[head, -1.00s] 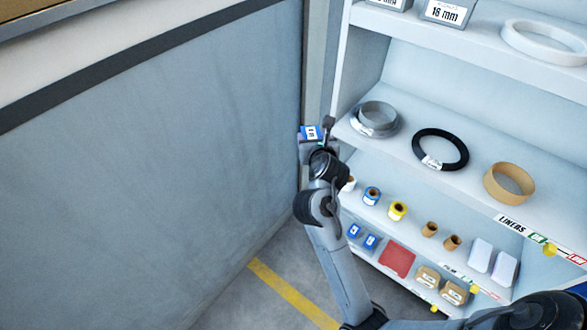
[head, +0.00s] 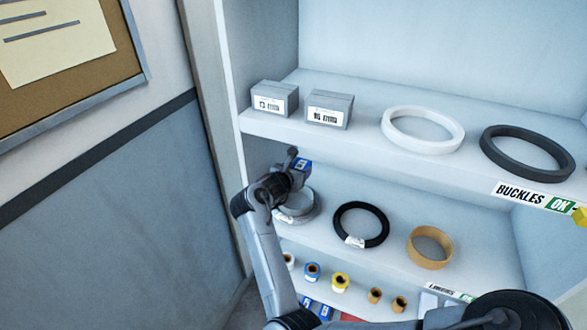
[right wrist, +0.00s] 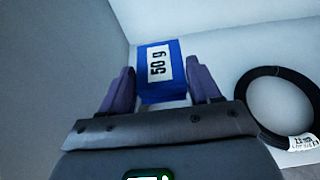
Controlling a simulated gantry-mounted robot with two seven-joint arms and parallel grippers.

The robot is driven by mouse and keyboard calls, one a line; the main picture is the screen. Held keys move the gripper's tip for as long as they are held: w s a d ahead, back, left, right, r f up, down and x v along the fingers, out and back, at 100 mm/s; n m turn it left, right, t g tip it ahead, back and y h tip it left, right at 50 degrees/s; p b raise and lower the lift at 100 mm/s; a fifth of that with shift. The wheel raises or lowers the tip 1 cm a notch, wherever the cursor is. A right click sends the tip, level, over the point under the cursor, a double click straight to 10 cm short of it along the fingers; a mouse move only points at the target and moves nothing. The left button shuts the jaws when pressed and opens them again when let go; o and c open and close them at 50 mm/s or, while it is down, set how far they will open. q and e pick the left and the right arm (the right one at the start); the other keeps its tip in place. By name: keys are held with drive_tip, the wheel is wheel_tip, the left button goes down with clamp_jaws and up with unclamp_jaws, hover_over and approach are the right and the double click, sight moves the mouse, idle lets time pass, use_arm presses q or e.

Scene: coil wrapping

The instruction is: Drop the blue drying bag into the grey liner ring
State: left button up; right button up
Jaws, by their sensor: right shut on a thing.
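The blue drying bag (head: 304,164) is in my right gripper (head: 298,166), in front of the shelf opening at the left end. In the right wrist view the bag (right wrist: 158,70), with a white "50 g" label, sits between the two fingers of the gripper (right wrist: 160,80). The grey liner ring (head: 297,213) lies on the liner shelf, just below and behind the gripper in the head view, partly covered by it. In the right wrist view the ring cannot be made out. My left gripper is not in view.
A black ring (head: 384,228) and a tan ring (head: 430,261) lie to the right on the same shelf. The shelf above holds small grey boxes (head: 329,109), a white ring (head: 393,131) and a dark ring (head: 490,150). Its front edge is close to my gripper. Tape rolls (head: 340,283) stand below.

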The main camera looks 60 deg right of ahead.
wheel_tip(320, 180, down, 3)
drive_tip(key=shift+a+f, duration=0.15)
drive_tip(key=shift+f, duration=0.05)
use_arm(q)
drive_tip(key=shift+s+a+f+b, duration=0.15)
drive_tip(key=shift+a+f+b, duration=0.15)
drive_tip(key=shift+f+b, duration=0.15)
use_arm(e)
drive_tip(key=shift+f, duration=1.1)
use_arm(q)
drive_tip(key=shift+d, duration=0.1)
use_arm(e)
drive_tip(key=o, duration=1.2)
drive_tip(key=shift+c, duration=0.2)
